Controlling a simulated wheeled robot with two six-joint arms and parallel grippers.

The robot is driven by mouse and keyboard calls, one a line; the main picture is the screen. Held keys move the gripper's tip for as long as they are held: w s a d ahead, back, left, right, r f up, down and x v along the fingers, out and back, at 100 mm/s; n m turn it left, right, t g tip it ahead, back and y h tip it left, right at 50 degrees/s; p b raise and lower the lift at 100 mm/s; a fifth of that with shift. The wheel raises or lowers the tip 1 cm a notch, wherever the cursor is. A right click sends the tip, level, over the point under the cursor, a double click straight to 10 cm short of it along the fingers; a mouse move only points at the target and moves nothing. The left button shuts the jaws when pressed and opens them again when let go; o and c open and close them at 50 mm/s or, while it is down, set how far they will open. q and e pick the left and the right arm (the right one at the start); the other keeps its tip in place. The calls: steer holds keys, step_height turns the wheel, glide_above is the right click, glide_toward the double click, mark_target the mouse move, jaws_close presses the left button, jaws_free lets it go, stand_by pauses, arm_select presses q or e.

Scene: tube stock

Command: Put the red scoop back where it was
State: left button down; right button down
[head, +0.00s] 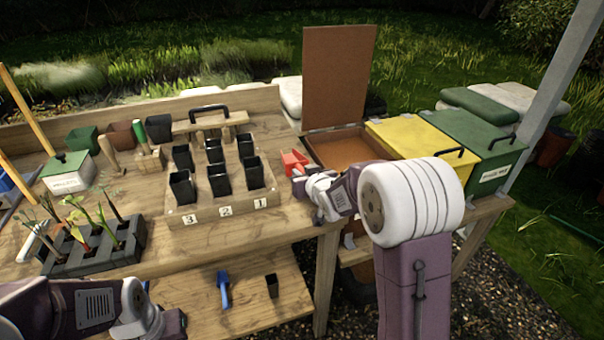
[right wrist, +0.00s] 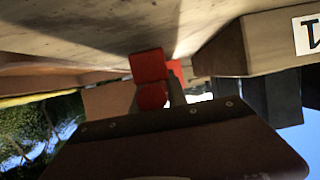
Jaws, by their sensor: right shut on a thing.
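The red scoop (head: 293,160) is at the right part of the bench, between the numbered pot rack and the open box. My right gripper (head: 300,178) is shut on the red scoop, at its near end. In the right wrist view the scoop (right wrist: 150,67) shows as a red block and rounded part at the jaws, close to the bench top; I cannot tell whether it touches the wood. The open box (head: 311,134) holds brown soil, and its lid stands upright. My left arm shows at the bottom left, but its fingertips are out of view.
The pot rack (head: 190,218) with several black pots stands just left of the scoop. Yellow (head: 408,137) and green (head: 473,137) bins stand right of the box. A blue tool (head: 224,290) and a black pot (head: 272,285) lie on the lower shelf.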

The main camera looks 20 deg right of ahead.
steer(key=shift+f+b, duration=0.55)
steer(key=shift+f, duration=0.05)
steer(key=c, duration=1.2)
jaws_free()
steer(key=shift+c, duration=0.2)
steer(key=shift+s, duration=0.1)
steer(key=p+v, duration=0.1)
steer(key=v, duration=0.8)
steer(key=shift+r, duration=0.1)
